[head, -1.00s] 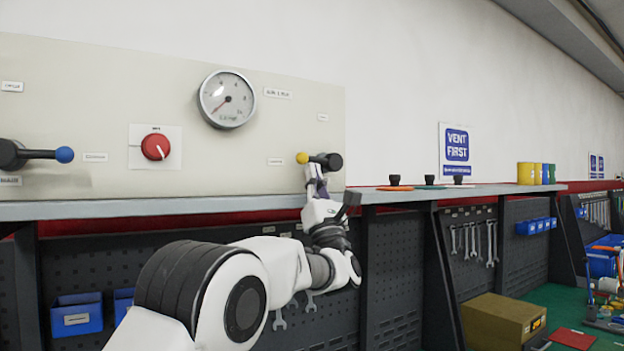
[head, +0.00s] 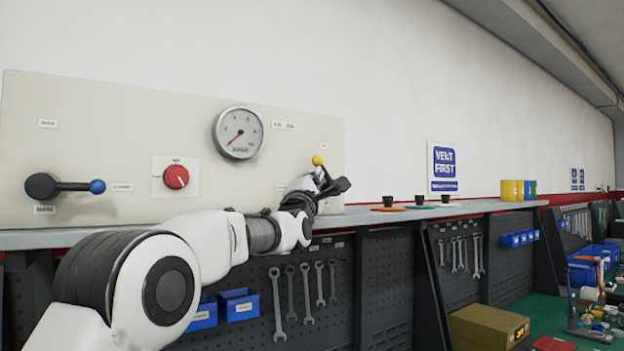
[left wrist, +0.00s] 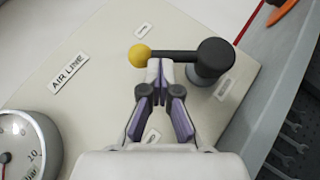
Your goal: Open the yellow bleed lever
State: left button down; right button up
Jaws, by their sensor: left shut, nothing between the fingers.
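The bleed lever is a black arm (left wrist: 172,57) with a yellow ball (head: 317,160) at its end and a round black hub (left wrist: 213,60). It sits on the beige panel. In the head view the ball stands up and left of the hub, so the lever is tilted upward; my gripper hides part of the lever. My left gripper (left wrist: 158,72) is shut and empty, its fingertips against or very near the lever's side next to the ball. It also shows in the head view (head: 318,178). My right gripper is not in view.
The beige panel (head: 90,100) also carries a gauge (head: 238,133), a red knob (head: 176,177) and a blue-tipped lever (head: 70,186). A shelf edge (head: 400,213) runs below it. Small black-topped items stand on the shelf to the right. Wrenches hang below.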

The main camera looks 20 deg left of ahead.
pick_arm(q)
jog(key=shift+w+d+r+p, duration=0.2)
jog(key=shift+w+r, duration=0.15)
jog(key=shift+r, duration=0.15)
jog(key=shift+w+d+r+p, duration=0.1)
jog(key=shift+w+r+p, duration=0.05)
jog(key=shift+w+r, duration=0.3)
jog(key=shift+w+d+r, duration=0.3)
jog(key=shift+w+r, duration=0.05)
jog(key=shift+r, duration=0.05)
